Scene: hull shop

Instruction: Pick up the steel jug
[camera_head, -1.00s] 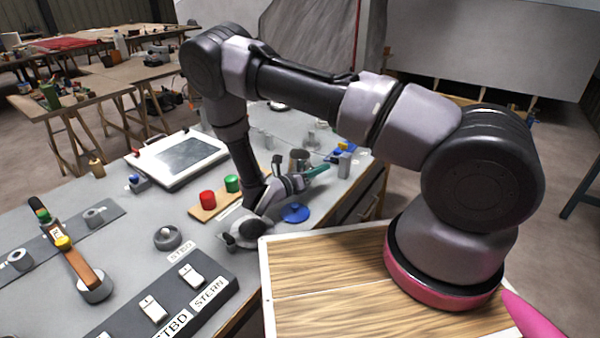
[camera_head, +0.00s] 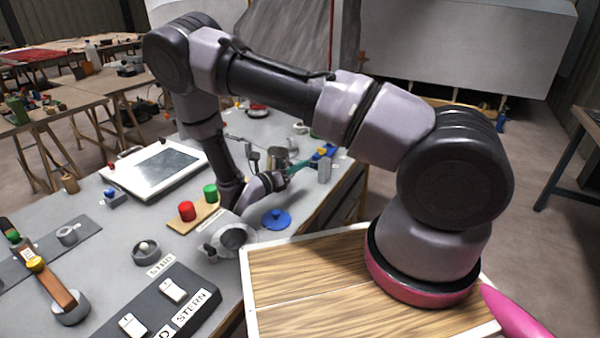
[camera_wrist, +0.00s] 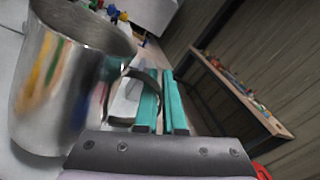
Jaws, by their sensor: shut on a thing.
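The steel jug (camera_wrist: 62,85) fills the left of the wrist view, shiny and tilted in that picture. Its handle (camera_wrist: 118,98) reaches toward the teal fingers of my gripper (camera_wrist: 162,80). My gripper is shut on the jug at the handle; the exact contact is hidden.
A blue disc-shaped lid (camera_head: 276,219) lies in front of the jug. A board with a red button (camera_head: 187,211) and a green button (camera_head: 210,194) is to its left. A white-framed panel (camera_head: 160,172) lies farther left.

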